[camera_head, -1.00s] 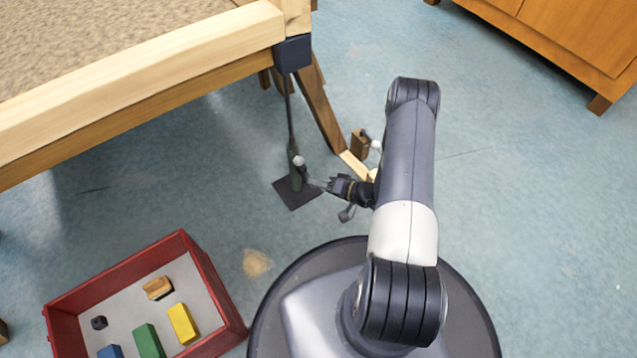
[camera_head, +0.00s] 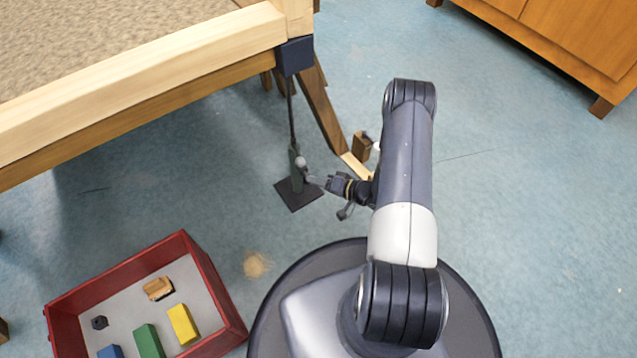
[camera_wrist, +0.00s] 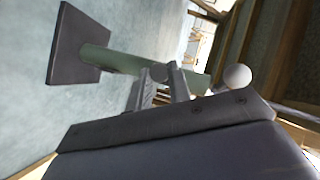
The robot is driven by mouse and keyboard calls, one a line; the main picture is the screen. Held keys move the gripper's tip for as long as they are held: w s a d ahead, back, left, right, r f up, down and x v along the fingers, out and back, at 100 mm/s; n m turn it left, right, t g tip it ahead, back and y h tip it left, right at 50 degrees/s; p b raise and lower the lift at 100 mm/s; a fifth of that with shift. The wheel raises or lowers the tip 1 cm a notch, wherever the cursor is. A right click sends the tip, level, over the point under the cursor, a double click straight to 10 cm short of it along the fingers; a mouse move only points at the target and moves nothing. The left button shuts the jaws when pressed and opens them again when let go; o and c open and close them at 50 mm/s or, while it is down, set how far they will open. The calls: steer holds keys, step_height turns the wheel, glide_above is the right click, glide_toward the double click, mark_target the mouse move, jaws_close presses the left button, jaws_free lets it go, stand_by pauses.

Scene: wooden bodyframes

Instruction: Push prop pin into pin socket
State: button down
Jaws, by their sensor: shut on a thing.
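The prop stands on a dark square base plate (camera_head: 298,194), with a grey-green tube (camera_head: 295,165) and a thin dark rod rising to the dark corner block of the wooden frame. The prop pin has a pale round knob (camera_head: 301,162), which also shows in the wrist view (camera_wrist: 237,77) at the right of the fingers. My gripper (camera_head: 314,181) is shut on the pin close beside the tube. In the wrist view its two fingers (camera_wrist: 162,80) reach up to the tube (camera_wrist: 120,61). The pin socket and the pin's tip are hidden, so I cannot tell how deep the pin sits.
The wooden frame (camera_head: 140,85) with its dark corner block (camera_head: 295,56) overhangs the prop. A brown leg and small wooden pieces (camera_head: 361,146) lie behind my gripper. A red-walled tray (camera_head: 215,283) with blocks is at lower left. A cabinet (camera_head: 570,40) is at upper right; floor between is clear.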

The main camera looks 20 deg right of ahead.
steer(key=shift+w+a, duration=0.2)
steer(key=shift+w, duration=0.35)
steer(key=shift+w+a, duration=0.2)
steer(key=shift+w, duration=0.35)
steer(key=c, duration=1.2)
jaws_free()
steer(key=shift+c, duration=0.2)
steer(key=p+v, duration=0.3)
steer(key=v, duration=0.8)
steer(key=shift+p, duration=0.35)
steer(key=shift+w+a, duration=0.1)
steer(key=shift+w, duration=0.05)
steer(key=b+x, duration=0.4)
steer(key=x, duration=0.6)
steer(key=shift+w+a+f, duration=0.15)
steer(key=shift+a+f, duration=0.1)
steer(key=shift+a, duration=0.05)
steer(key=shift+s+d+r, duration=0.1)
steer(key=shift+s+d, duration=0.1)
steer(key=shift+s, duration=0.25)
